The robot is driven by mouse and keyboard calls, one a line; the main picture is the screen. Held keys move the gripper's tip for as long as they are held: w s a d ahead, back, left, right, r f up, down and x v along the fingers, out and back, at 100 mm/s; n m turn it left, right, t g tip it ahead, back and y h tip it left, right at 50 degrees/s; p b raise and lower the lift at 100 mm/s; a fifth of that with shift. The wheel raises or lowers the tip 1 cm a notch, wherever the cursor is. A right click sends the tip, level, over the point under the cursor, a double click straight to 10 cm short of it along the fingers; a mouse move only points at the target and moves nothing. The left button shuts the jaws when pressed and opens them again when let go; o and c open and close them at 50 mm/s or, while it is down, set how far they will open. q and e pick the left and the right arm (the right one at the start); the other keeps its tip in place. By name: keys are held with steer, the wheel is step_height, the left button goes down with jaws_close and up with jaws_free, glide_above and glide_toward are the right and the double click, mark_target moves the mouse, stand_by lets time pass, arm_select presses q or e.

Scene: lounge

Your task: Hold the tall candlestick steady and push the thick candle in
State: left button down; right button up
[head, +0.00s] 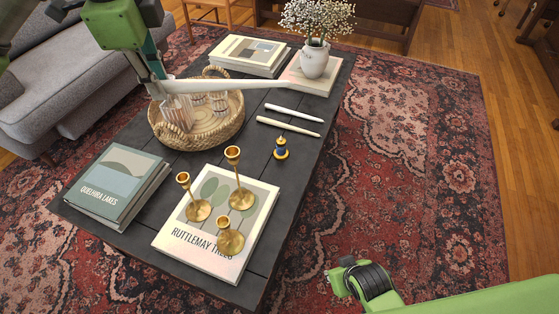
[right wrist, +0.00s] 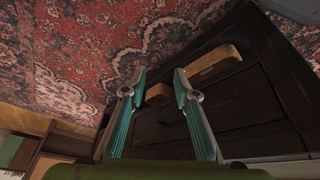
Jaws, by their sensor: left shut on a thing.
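My left gripper (head: 160,86) is shut on a long, thick white candle (head: 235,87), held nearly level above the wicker tray and pointing right. Three brass candlesticks stand upright and empty on a white book (head: 180,240). The tall candlestick (head: 236,177) is at the back right, a medium candlestick (head: 195,208) at the left and a short candlestick (head: 230,241) in front. The left gripper is behind and left of them, apart from them. My right gripper (right wrist: 155,82) is open and empty in the right wrist view, with a dark drawer front beyond it.
Two slimmer candles (head: 293,112) (head: 290,126) and a small blue-and-gold item (head: 281,149) lie on the dark table (head: 300,155). The wicker tray (head: 232,122) holds glasses. A flower vase (head: 314,60) and books (head: 115,182) (head: 250,52) stand around it.

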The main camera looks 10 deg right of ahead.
mark_target(238, 179)
steer(key=w+d+r+n+t+y, duration=0.2)
steer(key=w+r+t+y, duration=0.15)
steer(key=w, duration=0.75)
steer(key=w+d+r+n+t+y, duration=0.1)
steer(key=w+d+r+t+y, duration=0.25)
steer(key=w, duration=0.85)
steer(key=s+a+r+n+g+y, duration=0.3)
steer(key=a+r+n+g+y, duration=0.8)
steer(key=a+r, duration=0.55)
steer(key=w+a+n+t, duration=0.1)
steer(key=a, duration=1.1)
steer(key=shift+w+a+f, duration=0.15)
steer(key=shift+w+f, duration=0.05)
steer(key=shift+f, duration=0.2)
steer(key=shift+c, duration=0.4)
jaws_close()
